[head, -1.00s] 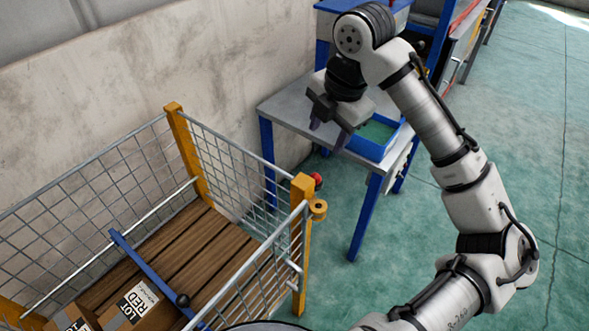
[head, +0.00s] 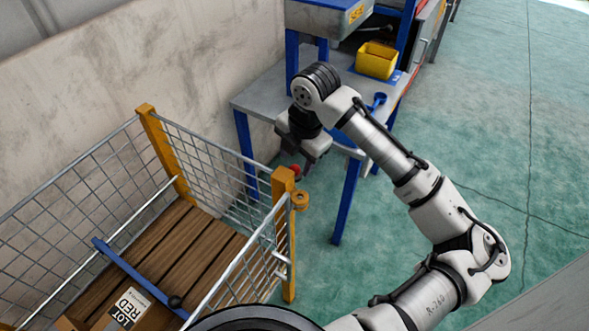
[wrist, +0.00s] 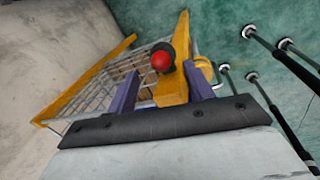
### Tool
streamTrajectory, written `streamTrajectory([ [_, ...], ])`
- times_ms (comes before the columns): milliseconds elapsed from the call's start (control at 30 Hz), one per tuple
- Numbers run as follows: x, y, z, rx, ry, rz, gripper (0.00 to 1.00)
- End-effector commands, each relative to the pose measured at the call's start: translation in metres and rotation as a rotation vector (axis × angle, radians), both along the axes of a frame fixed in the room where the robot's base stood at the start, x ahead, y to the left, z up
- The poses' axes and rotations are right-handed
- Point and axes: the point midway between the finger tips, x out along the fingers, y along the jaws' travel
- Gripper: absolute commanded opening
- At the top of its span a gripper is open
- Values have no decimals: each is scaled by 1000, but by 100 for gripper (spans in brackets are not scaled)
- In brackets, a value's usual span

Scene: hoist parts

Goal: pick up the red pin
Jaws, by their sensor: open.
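The red pin (head: 295,169) shows as a small red knob beside the top of the cart's yellow corner post. In the wrist view the red pin (wrist: 162,61) is a round red end with a dark collar, in line with the gap between my fingers. My gripper (head: 303,170) is open and empty, pointing down near the post, with its fingers close to the knob in the head view. In the wrist view my gripper (wrist: 160,72) shows two blue-purple fingers spread apart. I cannot tell how far the fingertips are from the pin. The pin's shaft is hidden.
The mesh-sided cart (head: 160,140) has a wooden floor, a blue bar (head: 135,272) and a labelled box (head: 122,312). A yellow ring (head: 300,200) sits on the post. Behind my gripper stands a grey table (head: 262,98) with a yellow bin (head: 376,60). Green floor is clear at right.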

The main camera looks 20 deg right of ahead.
Motion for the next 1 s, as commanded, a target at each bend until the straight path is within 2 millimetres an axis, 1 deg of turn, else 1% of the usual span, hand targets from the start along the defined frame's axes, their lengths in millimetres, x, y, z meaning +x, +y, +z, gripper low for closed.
streamTrajectory([
  [100,1,1,-15,2,1,-1,52],
  [200,2,1,-25,2,1,-2,52],
  [300,3,2,-29,1,-1,-2,52],
  [467,3,2,-30,1,-1,-1,52],
  [567,3,2,-30,1,-1,-1,41],
  [833,3,2,-29,1,-1,-1,6],
  [867,3,2,-29,1,-1,-1,4],
  [1000,3,2,-29,1,-1,-1,4],
])
